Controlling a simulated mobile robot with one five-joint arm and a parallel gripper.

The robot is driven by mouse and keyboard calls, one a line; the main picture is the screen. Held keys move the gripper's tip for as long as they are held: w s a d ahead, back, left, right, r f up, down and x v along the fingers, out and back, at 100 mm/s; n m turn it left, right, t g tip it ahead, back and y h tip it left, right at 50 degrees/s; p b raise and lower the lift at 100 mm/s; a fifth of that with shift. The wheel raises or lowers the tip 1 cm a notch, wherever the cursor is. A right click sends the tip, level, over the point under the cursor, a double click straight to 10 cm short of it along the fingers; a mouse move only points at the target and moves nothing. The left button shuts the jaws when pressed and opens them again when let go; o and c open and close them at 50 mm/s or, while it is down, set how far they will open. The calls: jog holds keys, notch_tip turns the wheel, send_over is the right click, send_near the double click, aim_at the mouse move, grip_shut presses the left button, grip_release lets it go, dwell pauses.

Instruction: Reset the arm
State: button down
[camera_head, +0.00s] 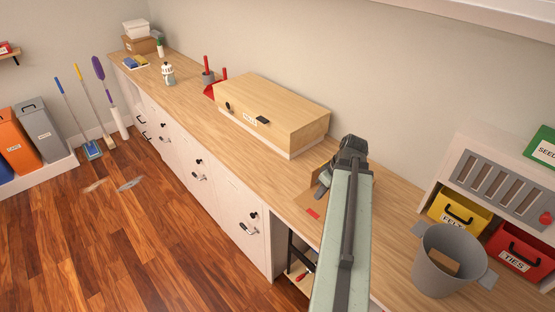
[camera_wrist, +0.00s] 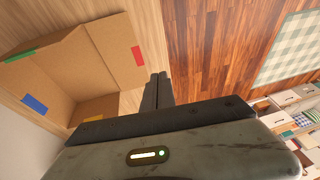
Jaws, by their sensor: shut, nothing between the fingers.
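My arm reaches out over the wooden counter (camera_head: 195,110) in the head view, and my gripper (camera_head: 322,188) is at its far end, partly hidden by the arm. In the wrist view my gripper (camera_wrist: 157,90) shows its dark fingers together, with nothing between them. An open cardboard box (camera_wrist: 75,75) with green, blue and red patches lies beside the fingers in the wrist view. In the head view only part of that box (camera_head: 300,200) shows, behind my arm.
A wooden case (camera_head: 275,108) stands on the counter behind the gripper. A grey bucket (camera_head: 440,265) holding a brown block, a yellow FELT bin (camera_head: 455,212) and a red TIES bin (camera_head: 515,250) are at the right.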

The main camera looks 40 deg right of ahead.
jog(key=w+a+f+n+b, duration=0.2)
jog(key=w+a, duration=0.2)
jog(key=a, duration=0.3)
jog(key=w+a+f+n+g+b, duration=0.1)
jog(key=w+a+f+b, duration=0.2)
jog(key=a, duration=0.4)
jog(key=w+a+f+n+b, duration=0.1)
jog(key=w+a+f+n, duration=0.1)
jog(key=w+a, duration=0.45)
jog(key=a+f+m+g+h+b, duration=0.1)
jog(key=a+f+m+b, duration=0.1)
jog(key=a, duration=0.7)
jog(key=s+a+f+m+g+b, duration=0.1)
jog(key=a+m, duration=0.3)
jog(key=a, duration=0.5)
jog(key=shift+f+h+b, duration=0.4)
jog(key=shift+f+b, duration=0.2)
jog(key=shift+f, duration=0.15)
jog(key=shift+a, duration=0.1)
